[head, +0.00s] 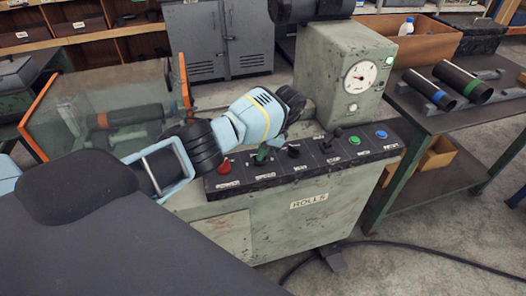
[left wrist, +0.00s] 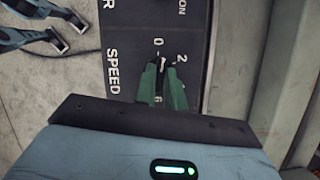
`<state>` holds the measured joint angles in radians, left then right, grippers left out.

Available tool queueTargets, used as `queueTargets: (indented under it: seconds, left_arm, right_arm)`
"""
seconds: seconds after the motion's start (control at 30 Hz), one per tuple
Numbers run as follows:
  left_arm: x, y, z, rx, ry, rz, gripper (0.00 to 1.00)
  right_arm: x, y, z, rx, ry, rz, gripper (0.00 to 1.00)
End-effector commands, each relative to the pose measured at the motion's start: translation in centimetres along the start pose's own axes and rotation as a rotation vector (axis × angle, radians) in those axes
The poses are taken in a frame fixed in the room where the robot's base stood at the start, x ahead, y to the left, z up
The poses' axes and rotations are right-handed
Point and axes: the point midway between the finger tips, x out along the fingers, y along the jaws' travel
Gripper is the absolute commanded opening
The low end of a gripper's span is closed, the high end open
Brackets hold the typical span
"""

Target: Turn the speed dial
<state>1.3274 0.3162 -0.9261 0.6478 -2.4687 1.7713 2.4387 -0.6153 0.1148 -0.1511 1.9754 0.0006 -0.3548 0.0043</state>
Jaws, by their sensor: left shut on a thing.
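The speed dial (left wrist: 160,60) is a small dark knob on the black control panel, beside the word SPEED and a ring of numbers in the left wrist view. My left gripper (left wrist: 163,82) has its green fingers closed on either side of the dial; they hide much of it. In the head view my left gripper (head: 262,155) reaches down to the panel (head: 232,182) and the dial is hidden behind its fingers.
A red button (head: 225,168) is left of the dial. A black knob (head: 293,150), a lever (head: 338,132), a green button (head: 355,140) and a blue button (head: 381,134) are to its right. A gauge housing (head: 335,65) rises behind. A table (head: 455,118) with pipes stands at right.

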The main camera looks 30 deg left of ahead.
Motion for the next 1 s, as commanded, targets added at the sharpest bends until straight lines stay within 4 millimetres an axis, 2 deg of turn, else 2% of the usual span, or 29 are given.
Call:
queueTargets:
  seconds: [0.4,0.97,1.0]
  left_arm:
    - [-0.03,-0.15,-0.06,-0.173,0.002,0.071,0.0]
    - [-0.06,-0.16,-0.02,-0.198,0.003,0.081,0.0]
    - [-0.06,-0.16,-0.02,-0.198,0.003,0.081,0.16]
  right_arm:
    - [0.17,-0.31,0.85,0.009,-0.015,-0.003,0.0]
    - [0.18,0.02,0.84,-0.005,-0.015,-0.004,0.0]
    - [0.18,0.02,0.84,-0.005,-0.015,-0.004,0.0]
